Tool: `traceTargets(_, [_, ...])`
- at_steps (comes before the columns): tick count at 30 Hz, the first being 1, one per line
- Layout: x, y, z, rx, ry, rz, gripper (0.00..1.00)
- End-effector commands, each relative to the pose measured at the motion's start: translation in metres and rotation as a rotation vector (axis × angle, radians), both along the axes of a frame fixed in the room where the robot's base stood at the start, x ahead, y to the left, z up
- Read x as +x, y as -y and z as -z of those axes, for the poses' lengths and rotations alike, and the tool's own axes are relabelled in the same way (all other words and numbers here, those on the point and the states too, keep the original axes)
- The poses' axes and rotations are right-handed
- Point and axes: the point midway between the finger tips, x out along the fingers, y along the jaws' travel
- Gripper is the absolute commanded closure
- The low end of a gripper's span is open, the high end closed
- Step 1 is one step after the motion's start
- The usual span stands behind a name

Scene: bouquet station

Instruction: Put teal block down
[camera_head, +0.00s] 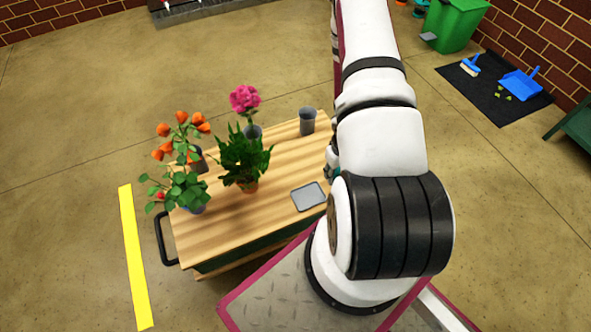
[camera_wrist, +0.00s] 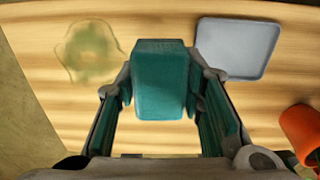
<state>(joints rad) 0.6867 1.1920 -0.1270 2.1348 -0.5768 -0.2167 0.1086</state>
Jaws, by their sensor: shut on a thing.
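The teal block (camera_wrist: 160,78) is between the fingers of my gripper (camera_wrist: 163,92) in the wrist view. My gripper is shut on it, with one teal-lined finger at each side. Light wooden tabletop (camera_wrist: 155,22) shows behind the block; I cannot tell whether the block touches it. In the head view my arm covers the block and most of the gripper at the right end of the wooden table (camera_head: 240,227).
A grey tray (camera_wrist: 238,48) and an orange pot (camera_wrist: 301,130) lie right of the block. A greenish patch (camera_wrist: 92,52) is at left. In the head view, potted plants (camera_head: 244,158) and a grey cup (camera_head: 307,121) stand on the table. The tabletop's front part is clear.

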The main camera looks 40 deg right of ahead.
Motion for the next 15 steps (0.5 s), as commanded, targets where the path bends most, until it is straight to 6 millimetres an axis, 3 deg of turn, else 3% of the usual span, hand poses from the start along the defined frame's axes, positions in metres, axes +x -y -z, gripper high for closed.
traceTargets(5, [0.011,-0.001,0.008,0.001,0.003,0.001,0.91])
traceTargets(15, [0.089,-0.021,0.016,0.0,0.005,0.001,0.91])
